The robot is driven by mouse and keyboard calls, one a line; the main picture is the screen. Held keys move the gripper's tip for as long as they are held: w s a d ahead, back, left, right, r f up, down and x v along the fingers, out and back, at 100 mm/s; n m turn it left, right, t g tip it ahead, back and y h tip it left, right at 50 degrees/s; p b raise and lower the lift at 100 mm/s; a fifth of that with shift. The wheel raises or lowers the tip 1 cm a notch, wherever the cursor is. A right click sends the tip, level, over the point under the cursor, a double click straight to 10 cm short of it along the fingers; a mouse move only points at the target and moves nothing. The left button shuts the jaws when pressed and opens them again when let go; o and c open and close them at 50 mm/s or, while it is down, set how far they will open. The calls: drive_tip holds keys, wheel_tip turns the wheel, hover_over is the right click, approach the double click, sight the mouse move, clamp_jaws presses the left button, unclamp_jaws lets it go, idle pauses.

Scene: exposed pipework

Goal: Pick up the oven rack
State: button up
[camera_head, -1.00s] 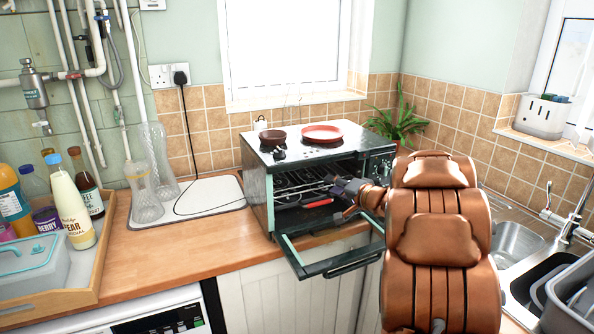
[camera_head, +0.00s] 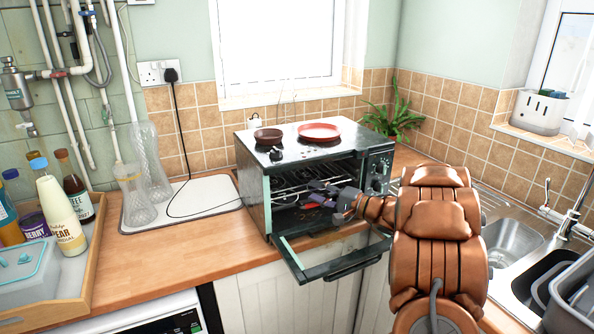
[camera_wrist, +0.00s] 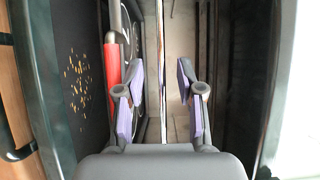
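The toaster oven (camera_head: 255,190) stands on the counter with its door (camera_head: 335,258) folded down. The oven rack (camera_head: 290,190) is inside, its thin wires partly hidden by my gripper (camera_head: 324,192). In the wrist view, a thin metal bar (camera_wrist: 163,70), which looks like the rack's edge, runs between the fingers of my gripper (camera_wrist: 161,80). The purple-padded fingers are open, with gaps on both sides of the bar. A red bar-shaped thing (camera_wrist: 111,75) lies just left of the left finger.
A brown bowl (camera_head: 268,136) and a red plate (camera_head: 319,131) sit on the oven. A tray (camera_head: 85,285) of bottles is at left, beside glass vases (camera_head: 135,195) on a white mat (camera_head: 210,200). A sink (camera_head: 515,245) is at right.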

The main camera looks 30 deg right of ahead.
drive_tip(key=x, duration=0.4)
drive_tip(key=shift+w+d+r+p, duration=0.1)
drive_tip(key=shift+r+p, duration=0.05)
drive_tip(key=shift+p, duration=0.2)
clamp_jaws()
